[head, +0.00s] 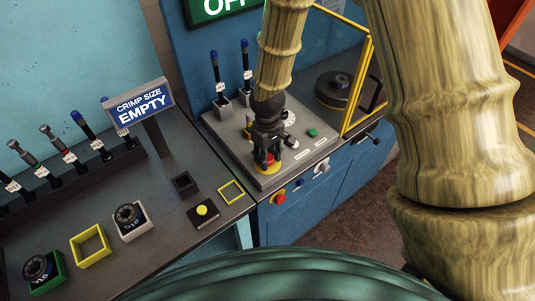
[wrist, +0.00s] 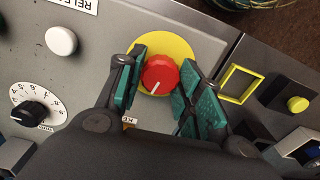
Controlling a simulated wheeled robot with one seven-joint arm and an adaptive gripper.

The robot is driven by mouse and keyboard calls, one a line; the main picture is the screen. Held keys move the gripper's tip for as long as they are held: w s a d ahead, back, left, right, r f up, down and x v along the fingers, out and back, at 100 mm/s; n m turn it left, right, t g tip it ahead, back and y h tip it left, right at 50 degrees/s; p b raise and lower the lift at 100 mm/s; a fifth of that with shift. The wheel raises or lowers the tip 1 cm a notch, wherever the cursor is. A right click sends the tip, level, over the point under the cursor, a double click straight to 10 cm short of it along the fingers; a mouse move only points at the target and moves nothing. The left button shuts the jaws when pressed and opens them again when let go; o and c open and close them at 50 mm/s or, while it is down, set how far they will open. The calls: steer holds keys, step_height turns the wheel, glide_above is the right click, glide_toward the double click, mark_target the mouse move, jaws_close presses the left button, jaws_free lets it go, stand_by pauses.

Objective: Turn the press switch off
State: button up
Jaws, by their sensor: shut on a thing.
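The press switch is a red round knob (wrist: 160,73) with a white pointer line, on a yellow disc (wrist: 178,43) in the wrist view. The line points toward the bottom, slightly left. My gripper (wrist: 163,76) has its green-padded fingers on either side of the knob and is shut on it. In the head view my gripper (head: 267,146) reaches down onto the yellow disc (head: 267,168) on the grey press panel, and its fingers mostly hide the knob. A green sign (head: 222,8) with white letters, cut off at the top, hangs above.
The panel also bears a black dial (wrist: 32,113), a white button (wrist: 61,40), a green button (head: 312,132) and two blue-tipped levers (head: 216,68). A yellow-framed guard (head: 367,75) stands to the right. The crimp size sign (head: 139,104) reads EMPTY. A red button (head: 279,198) sits on the front face.

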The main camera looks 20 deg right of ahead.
steer(key=shift+n, duration=1.1)
steer(key=shift+w, duration=0.1)
steer(key=o, duration=1)
steer(key=shift+o, duration=0.2)
step_height(320, 180, up, 12)
